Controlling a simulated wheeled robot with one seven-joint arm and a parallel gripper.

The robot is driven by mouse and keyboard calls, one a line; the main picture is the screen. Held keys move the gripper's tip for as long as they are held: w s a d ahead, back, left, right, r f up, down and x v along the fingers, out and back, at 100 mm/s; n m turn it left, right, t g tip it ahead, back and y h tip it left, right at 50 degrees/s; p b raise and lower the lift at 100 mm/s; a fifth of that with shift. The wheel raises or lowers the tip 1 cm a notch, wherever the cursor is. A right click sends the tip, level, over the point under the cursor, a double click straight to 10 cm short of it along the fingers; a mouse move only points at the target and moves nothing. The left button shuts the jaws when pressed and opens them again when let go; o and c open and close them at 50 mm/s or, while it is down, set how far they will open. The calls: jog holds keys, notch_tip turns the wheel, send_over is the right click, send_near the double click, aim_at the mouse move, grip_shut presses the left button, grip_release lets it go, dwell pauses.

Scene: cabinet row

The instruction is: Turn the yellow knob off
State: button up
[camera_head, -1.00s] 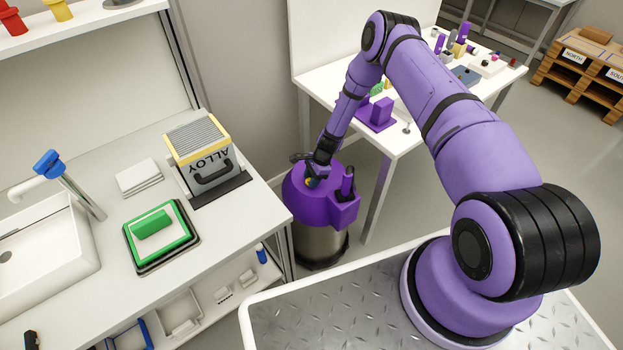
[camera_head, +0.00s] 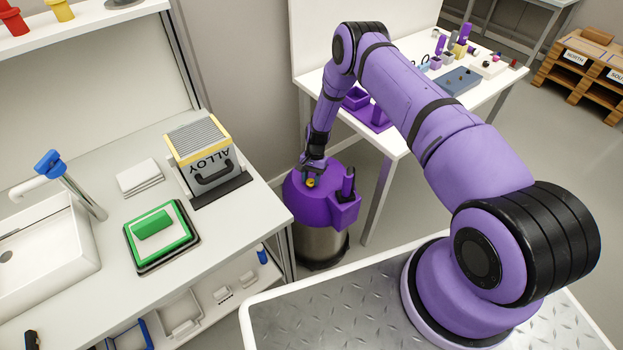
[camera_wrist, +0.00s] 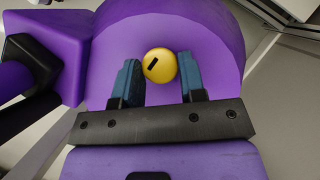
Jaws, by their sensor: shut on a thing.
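The yellow knob (camera_wrist: 159,65) is a small round cap with a short dark slanted bar on its face, seen in the wrist view. It sits on the purple domed top (camera_wrist: 205,30) of a metal drum, and also shows small in the head view (camera_head: 310,182). My gripper (camera_wrist: 160,72) is shut on the knob, with one blue-grey fingertip at each side of it. In the head view my gripper (camera_head: 311,178) reaches down to the purple top (camera_head: 325,208) from above.
A purple box with an upright post (camera_head: 347,185) stands beside the knob on the drum's right side. A white table (camera_head: 400,135) with purple parts is behind the drum. The counter with the ALLOY box (camera_head: 205,165) is close on the left.

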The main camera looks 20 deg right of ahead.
jog(key=shift+w+n+h, duration=0.1)
jog(key=shift+n+h, duration=0.3)
jog(key=shift+n, duration=0.7)
jog(key=o, duration=0.9)
jog(key=shift+g, duration=0.3)
jog(key=v, duration=1)
jog(key=shift+r, duration=0.4)
